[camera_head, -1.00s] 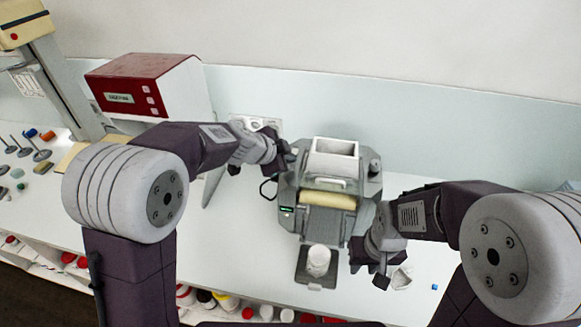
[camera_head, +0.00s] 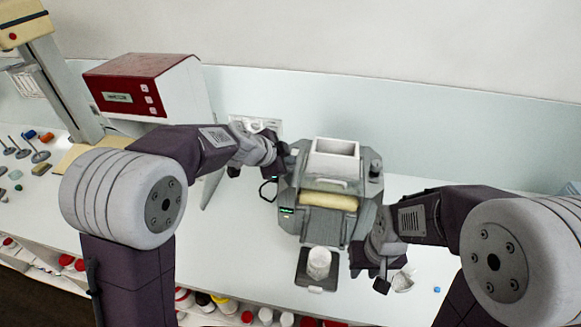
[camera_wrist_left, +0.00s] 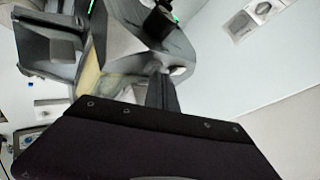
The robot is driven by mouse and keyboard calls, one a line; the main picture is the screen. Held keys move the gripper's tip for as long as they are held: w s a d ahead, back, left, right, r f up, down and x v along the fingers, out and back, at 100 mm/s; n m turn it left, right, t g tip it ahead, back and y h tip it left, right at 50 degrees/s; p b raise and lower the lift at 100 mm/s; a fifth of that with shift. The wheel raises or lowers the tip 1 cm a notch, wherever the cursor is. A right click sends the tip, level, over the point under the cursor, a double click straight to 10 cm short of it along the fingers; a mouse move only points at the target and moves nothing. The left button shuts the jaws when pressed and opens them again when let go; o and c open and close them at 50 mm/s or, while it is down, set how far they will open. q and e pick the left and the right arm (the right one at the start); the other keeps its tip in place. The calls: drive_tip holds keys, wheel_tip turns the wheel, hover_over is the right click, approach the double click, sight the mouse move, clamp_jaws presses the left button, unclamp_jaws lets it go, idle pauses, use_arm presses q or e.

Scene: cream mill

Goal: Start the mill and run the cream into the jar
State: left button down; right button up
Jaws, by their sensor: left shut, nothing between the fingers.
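The grey mill (camera_head: 322,205) stands on the bench in the middle of the head view, with a white hopper (camera_head: 333,160) on top and a cream-coloured roller (camera_head: 328,201) across its front. A white jar (camera_head: 319,262) stands upright on the dark plate (camera_head: 302,276) in front of the mill. My left gripper (camera_head: 284,164) is shut and empty at the mill's left side, close to its upper left corner. The left wrist view shows the mill (camera_wrist_left: 150,45) close up beyond my gripper. My right gripper (camera_head: 374,278) is low at the mill's right; its jaws are unclear.
A red and white box (camera_head: 150,88) stands at the back left. A small pale object (camera_head: 402,282) lies by my right gripper, and a blue bit (camera_head: 437,290) lies further right. The bench (camera_head: 230,245) left of the jar is clear.

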use_arm(q)
drive_tip(key=shift+f+b, duration=0.2)
drive_tip(key=shift+b, duration=0.1)
idle(0.5)
drive_tip(key=shift+r+p, duration=0.45)
drive_tip(key=shift+r, duration=0.35)
drive_tip(key=shift+r+p, duration=1.75)
drive_tip(key=shift+r, duration=0.8)
